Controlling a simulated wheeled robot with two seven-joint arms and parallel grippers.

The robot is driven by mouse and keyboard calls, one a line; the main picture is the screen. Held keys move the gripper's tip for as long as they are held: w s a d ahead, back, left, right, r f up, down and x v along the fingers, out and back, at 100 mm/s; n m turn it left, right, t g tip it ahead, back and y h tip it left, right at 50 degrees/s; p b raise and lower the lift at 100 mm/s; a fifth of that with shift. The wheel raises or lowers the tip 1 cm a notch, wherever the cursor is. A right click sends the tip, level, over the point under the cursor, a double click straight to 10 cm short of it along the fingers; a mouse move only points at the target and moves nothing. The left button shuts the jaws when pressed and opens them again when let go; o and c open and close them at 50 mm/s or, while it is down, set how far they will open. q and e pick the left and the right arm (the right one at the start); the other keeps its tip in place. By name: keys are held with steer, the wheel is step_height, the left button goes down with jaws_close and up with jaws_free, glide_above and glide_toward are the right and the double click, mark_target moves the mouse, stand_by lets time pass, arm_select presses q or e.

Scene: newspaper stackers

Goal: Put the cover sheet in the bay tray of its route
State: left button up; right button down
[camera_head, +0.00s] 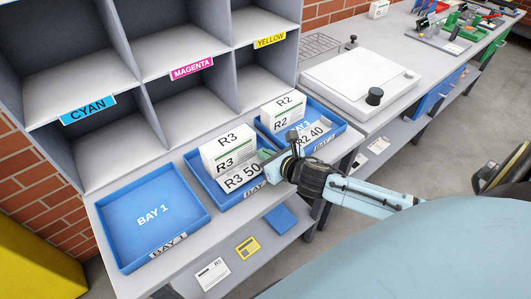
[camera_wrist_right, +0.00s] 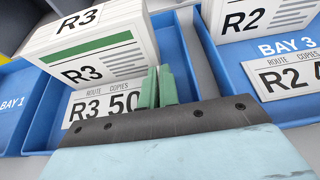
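A white sheet reading "R3 50" (camera_head: 240,178) lies slanted in the middle blue tray (camera_head: 212,189), in front of an R3 stack (camera_head: 228,149). It also shows in the right wrist view (camera_wrist_right: 104,103), with its right edge hidden behind my fingers. A second sheet, "R2 40" (camera_head: 313,133), lies in the BAY 3 tray (camera_head: 341,127) by an R2 stack (camera_head: 283,112). My right gripper (camera_head: 267,154) is at the right side of the "R3 50" sheet. Its green fingers (camera_wrist_right: 158,88) are close together; whether they grip the sheet's edge is unclear. My left gripper is out of view.
The BAY 1 tray (camera_head: 150,215) at left is empty. Grey cubbyholes labelled CYAN, MAGENTA and YELLOW stand behind the trays. A white flat device with a black knob (camera_head: 374,96) sits on the bench at right. Cards (camera_head: 247,247) lie on the lower shelf.

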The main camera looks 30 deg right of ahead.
steer(key=c, duration=1.6)
jaws_free()
steer(key=shift+c, duration=0.2)
steer(key=shift+r, duration=0.2)
steer(key=shift+r+p, duration=0.45)
steer(key=shift+r, duration=0.1)
steer(key=v, duration=1.1)
steer(key=shift+s, duration=0.45)
